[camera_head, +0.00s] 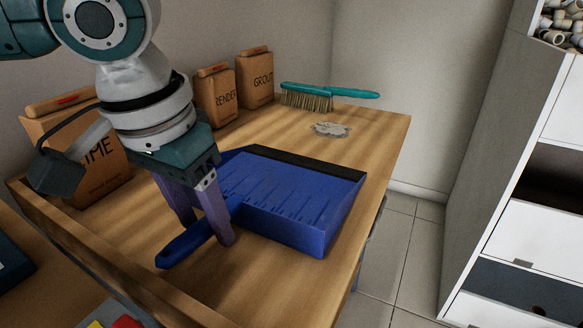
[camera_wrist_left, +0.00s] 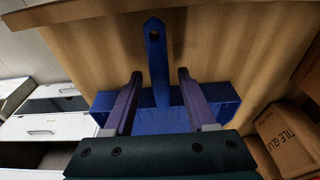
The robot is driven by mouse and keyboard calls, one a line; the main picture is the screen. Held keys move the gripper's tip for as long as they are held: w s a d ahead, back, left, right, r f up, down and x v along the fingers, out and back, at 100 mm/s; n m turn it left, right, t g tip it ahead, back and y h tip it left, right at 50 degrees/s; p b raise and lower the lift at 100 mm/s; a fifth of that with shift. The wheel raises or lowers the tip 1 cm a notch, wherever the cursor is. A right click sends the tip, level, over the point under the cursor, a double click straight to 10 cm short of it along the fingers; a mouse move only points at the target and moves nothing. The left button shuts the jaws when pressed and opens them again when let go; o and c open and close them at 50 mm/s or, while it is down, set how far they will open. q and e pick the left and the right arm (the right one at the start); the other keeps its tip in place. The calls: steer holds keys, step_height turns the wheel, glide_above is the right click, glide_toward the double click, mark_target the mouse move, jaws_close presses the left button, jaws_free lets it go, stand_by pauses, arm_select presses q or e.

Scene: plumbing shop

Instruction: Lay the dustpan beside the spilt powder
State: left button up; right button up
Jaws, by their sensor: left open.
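The blue dustpan (camera_head: 292,192) lies on the wooden bench top, its dark lip toward the back and its handle toward the front left. The spilt powder (camera_head: 331,129) is a small grey-white patch behind the dustpan, apart from it. My left gripper (camera_head: 208,232) is open, its purple fingers pointing down on either side of the dustpan's handle. In the left wrist view the handle (camera_wrist_left: 155,52) shows between the open fingers (camera_wrist_left: 160,75), with a gap on both sides. My right gripper is not in view.
A teal brush (camera_head: 316,93) lies behind the powder. Paper bags marked RENDER (camera_head: 217,98) and GROUT (camera_head: 257,80) and another bag (camera_head: 100,172) stand along the wall. The bench's right edge is close to the dustpan. Bare wood lies around the powder.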

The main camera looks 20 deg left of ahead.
arm_select(q)
steer(key=shift+r, duration=0.1)
step_height(320, 180, up, 12)
steer(key=s+p, duration=0.2)
steer(key=p, duration=0.2)
